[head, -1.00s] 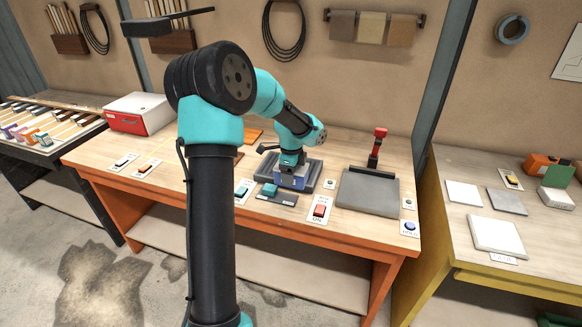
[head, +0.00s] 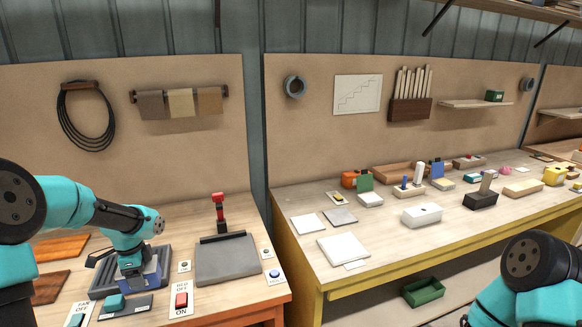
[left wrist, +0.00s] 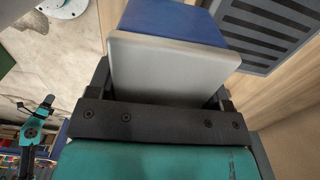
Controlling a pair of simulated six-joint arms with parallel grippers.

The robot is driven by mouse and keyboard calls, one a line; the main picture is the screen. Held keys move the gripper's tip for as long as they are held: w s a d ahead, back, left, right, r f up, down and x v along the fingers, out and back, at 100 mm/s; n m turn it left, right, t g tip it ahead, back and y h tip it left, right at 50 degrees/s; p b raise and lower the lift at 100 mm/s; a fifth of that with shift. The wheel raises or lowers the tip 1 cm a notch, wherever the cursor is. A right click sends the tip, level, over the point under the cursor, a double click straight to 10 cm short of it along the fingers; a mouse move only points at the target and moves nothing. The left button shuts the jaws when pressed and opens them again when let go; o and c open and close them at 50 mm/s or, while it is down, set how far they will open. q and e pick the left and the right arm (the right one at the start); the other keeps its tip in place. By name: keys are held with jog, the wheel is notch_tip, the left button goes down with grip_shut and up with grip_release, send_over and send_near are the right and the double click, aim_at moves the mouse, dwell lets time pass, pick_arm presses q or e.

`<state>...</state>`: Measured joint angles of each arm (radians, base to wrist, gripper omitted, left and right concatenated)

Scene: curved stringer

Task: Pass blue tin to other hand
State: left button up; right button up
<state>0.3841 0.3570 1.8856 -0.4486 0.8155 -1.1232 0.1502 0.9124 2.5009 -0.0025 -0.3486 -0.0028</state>
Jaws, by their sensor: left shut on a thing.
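My left gripper (head: 136,277) is over the orange-legged bench at the left of the head view. It is shut on the blue tin (head: 155,272), which shows only partly beside and below the jaws, at the dark ribbed tray (head: 104,285). In the left wrist view the tin (left wrist: 170,22) has a blue side and a pale grey end face between the fingers. I cannot tell whether it is clear of the tray. My right arm shows at the lower right of the head view; its gripper is outside the picture.
A grey plate (head: 228,260) with a red-topped post lies right of the tray. Switch cards, including a red one (head: 181,301), lie near the bench's front edge. A yellow bench (head: 400,262) to the right holds white tiles, a white box (head: 421,215) and several small items.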

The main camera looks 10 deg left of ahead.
pick_arm(q)
jog(key=w+d+n, duration=0.2)
jog(key=w+d, duration=0.1)
jog(key=d, duration=0.8)
jog(key=w+d+f+n, duration=0.1)
jog(key=w+d+n, duration=0.2)
jog(key=d, duration=0.8)
jog(key=w+d+f+n, duration=0.1)
jog(key=w+d+n, duration=0.2)
jog(key=d, duration=0.8)
jog(key=shift+w, duration=0.65)
jog(key=w+d+f+m, duration=0.1)
jog(key=d+f+m, duration=0.1)
jog(key=d, duration=0.7)
jog(key=w+d+f+m, duration=0.1)
jog(key=d+f+m, duration=0.1)
jog(key=d+m, duration=0.3)
jog(key=d, duration=0.4)
jog(key=shift+w+m, duration=0.3)
jog(key=shift+w, duration=0.05)
